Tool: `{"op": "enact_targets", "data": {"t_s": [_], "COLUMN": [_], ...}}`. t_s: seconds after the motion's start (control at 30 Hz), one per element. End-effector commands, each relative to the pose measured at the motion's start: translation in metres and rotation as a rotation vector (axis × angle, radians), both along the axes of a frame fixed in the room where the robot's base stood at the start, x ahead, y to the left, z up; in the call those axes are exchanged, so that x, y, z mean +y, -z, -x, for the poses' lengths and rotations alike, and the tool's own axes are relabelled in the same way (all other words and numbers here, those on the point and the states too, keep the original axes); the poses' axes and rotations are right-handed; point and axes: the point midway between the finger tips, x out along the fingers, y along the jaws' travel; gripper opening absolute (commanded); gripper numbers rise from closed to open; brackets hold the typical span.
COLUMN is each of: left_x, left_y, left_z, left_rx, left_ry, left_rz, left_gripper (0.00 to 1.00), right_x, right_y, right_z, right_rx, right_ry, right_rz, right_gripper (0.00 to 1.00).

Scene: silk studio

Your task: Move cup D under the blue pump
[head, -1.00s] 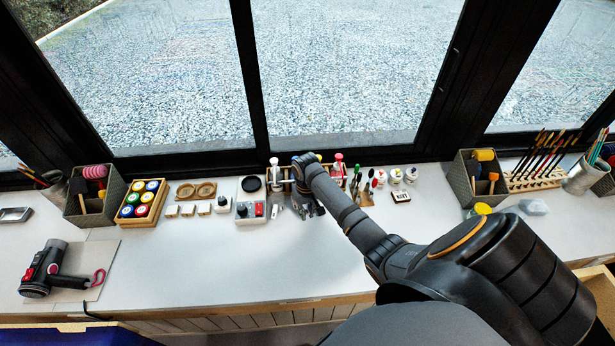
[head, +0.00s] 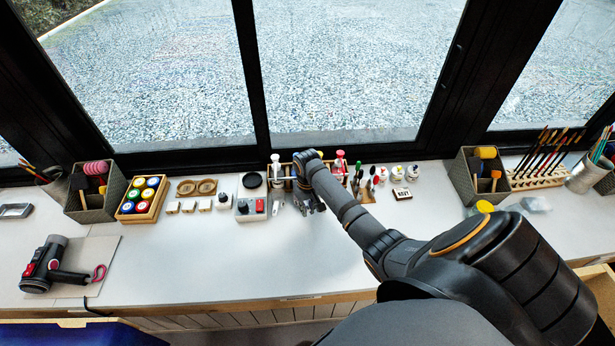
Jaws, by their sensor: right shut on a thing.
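My right gripper (head: 309,205) reaches to the back of the bench, in front of the pump rack in the head view. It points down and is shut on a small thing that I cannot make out. A white pump bottle (head: 276,168) stands left of my right wrist and a red-topped pump bottle (head: 340,163) stands right of it. The blue pump cannot be told apart; my arm covers the middle of the rack. Small white cups with coloured tops (head: 397,174) stand right of the rack; their letters are too small to read. My left gripper is out of view.
A label block (head: 402,193) stands right.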

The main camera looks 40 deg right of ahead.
Motion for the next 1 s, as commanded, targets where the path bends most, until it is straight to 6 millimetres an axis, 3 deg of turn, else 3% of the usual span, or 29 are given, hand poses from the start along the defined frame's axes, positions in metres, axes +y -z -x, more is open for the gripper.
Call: {"op": "enact_targets", "data": {"t_s": [0.2, 0.23, 0.4, 0.77, 1.0], "left_x": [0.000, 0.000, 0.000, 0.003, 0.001], "left_y": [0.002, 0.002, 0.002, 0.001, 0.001], "left_z": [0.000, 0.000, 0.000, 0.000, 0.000], "left_rx": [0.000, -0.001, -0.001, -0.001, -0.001], "left_ry": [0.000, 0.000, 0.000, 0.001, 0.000], "left_rz": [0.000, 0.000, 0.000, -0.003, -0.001], "left_gripper": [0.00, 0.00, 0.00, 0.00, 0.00], "right_x": [0.000, 0.000, 0.000, 0.000, -0.001], "right_y": [0.005, 0.004, 0.004, -0.002, -0.053], "right_z": [0.000, 0.000, 0.000, -0.001, -0.002], "right_rx": [-0.001, -0.001, -0.001, -0.003, -0.007], "right_ry": [0.000, 0.000, 0.000, 0.000, -0.001], "right_rz": [0.000, 0.000, 0.000, 0.001, 0.002], "right_gripper": [0.00, 0.17, 0.40, 0.40, 0.40]}}
